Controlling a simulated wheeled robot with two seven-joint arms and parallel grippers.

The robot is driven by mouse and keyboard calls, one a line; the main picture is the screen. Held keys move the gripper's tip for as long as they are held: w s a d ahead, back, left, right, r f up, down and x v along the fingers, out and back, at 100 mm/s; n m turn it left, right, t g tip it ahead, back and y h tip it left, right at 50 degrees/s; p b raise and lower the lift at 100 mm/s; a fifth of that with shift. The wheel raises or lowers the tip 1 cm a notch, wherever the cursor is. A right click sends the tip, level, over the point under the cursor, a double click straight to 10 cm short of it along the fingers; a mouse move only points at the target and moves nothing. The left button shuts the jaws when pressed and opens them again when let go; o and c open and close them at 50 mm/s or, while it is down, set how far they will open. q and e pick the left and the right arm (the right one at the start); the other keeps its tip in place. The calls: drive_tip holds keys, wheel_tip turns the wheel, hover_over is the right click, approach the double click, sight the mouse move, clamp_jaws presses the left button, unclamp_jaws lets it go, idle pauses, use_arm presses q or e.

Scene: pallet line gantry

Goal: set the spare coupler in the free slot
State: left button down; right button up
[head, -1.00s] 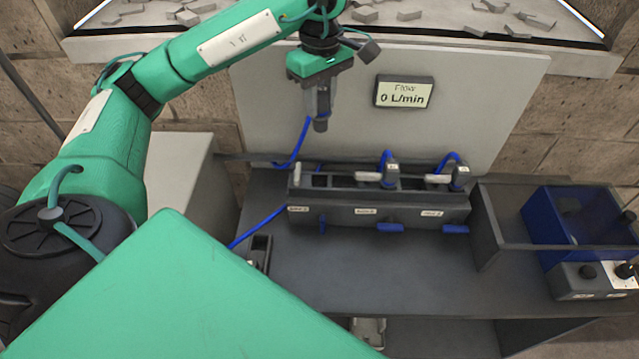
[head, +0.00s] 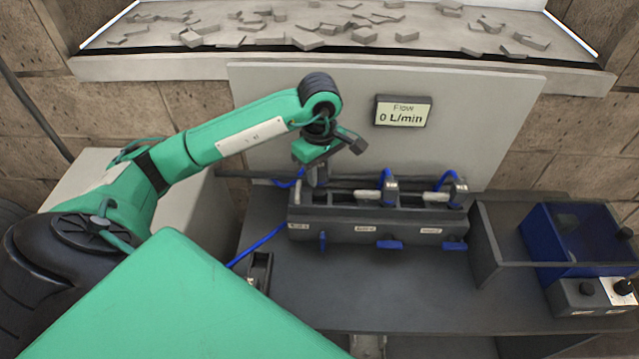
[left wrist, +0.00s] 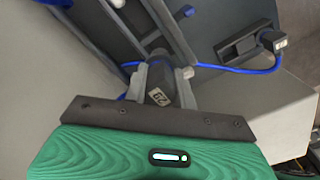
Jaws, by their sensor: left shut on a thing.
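My left gripper (head: 318,170) is shut on a dark coupler (left wrist: 160,82) with a small label. In the head view the held coupler (head: 318,178) hangs roughly upright at the left end of the grey slotted rack (head: 372,222). The leftmost slot lies below it, mostly hidden by the gripper and coupler. I cannot tell whether its tip is inside the slot. In the left wrist view the fingers (left wrist: 160,84) grip both sides, and the rack's rails (left wrist: 170,30) run just beyond. Two other couplers with blue hoses sit in the middle (head: 390,188) and right (head: 458,190) slots. My right gripper is out of view.
Blue levers (head: 389,245) line the rack front. A small dark holder (head: 259,270) stands front left, with a blue hose by it. A blue bin (head: 575,240) and control box (head: 590,296) stand right. The flow display (head: 403,112) reads 0 L/min. The bench middle is clear.

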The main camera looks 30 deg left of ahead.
sight(320, 186)
use_arm(q)
wheel_tip(320, 186, down, 5)
drive_tip(key=shift+f+p, duration=0.1)
drive_tip(key=shift+p, duration=0.55)
drive_tip(key=shift+f, duration=0.15)
drive_tip(key=shift+f+b, duration=0.25)
drive_tip(key=shift+b, duration=0.05)
drive_tip(key=c, duration=1.1)
unclamp_jaws()
drive_tip(key=shift+r, duration=0.1)
drive_tip(key=shift+r+p, duration=0.15)
drive_tip(key=shift+p, duration=0.15)
drive_tip(key=shift+w+r, duration=0.1)
drive_tip(key=shift+r, duration=0.2)
wheel_tip(320, 186, up, 10)
drive_tip(key=b, duration=0.3)
drive_tip(key=shift+f, duration=0.15)
drive_tip(key=shift+r+b, duration=0.35)
drive_tip(key=shift+r, duration=0.5)
